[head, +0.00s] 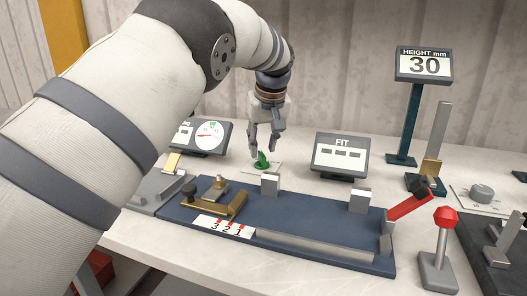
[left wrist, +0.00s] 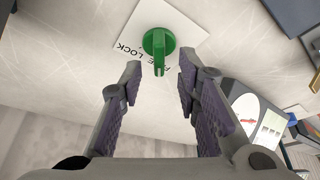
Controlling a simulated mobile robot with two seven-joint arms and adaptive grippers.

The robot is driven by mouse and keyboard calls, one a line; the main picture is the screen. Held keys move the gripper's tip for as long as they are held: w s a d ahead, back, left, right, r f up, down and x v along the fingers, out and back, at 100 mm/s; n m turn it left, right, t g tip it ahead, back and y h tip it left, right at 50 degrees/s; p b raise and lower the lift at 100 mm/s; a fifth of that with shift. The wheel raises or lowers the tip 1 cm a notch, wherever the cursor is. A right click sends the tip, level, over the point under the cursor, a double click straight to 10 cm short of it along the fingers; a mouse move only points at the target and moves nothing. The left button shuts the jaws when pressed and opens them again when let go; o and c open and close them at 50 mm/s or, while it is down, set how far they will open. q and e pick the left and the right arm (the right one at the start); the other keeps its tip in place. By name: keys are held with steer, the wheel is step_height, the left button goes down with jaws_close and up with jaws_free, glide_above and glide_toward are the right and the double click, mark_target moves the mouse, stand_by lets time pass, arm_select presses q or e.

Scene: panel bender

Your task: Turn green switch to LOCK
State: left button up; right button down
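The green switch (head: 262,160) stands on a small white plate on the bench, behind the blue bed of the panel bender. In the left wrist view the green switch (left wrist: 158,45) has a round base and a bar handle pointing down the picture. The plate (left wrist: 187,30) carries the word LOCK to the left and a second word partly hidden by the handle. My left gripper (head: 265,150) is directly above the switch, pointing down. It is open, with the fingers (left wrist: 160,80) either side of the handle's end, apart from it. My right gripper is not in view.
The blue bender bed (head: 300,222) lies in front of the switch. A FIT display (head: 341,154) stands to the right and a dial gauge (head: 205,135) to the left. A red-knobbed lever (head: 444,218) and a height display (head: 424,65) are farther right.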

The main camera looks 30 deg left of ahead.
arm_select(q)
steer(key=shift+x, duration=1.5)
steer(key=shift+w, duration=0.1)
steer(key=shift+c, duration=0.6)
jaws_close()
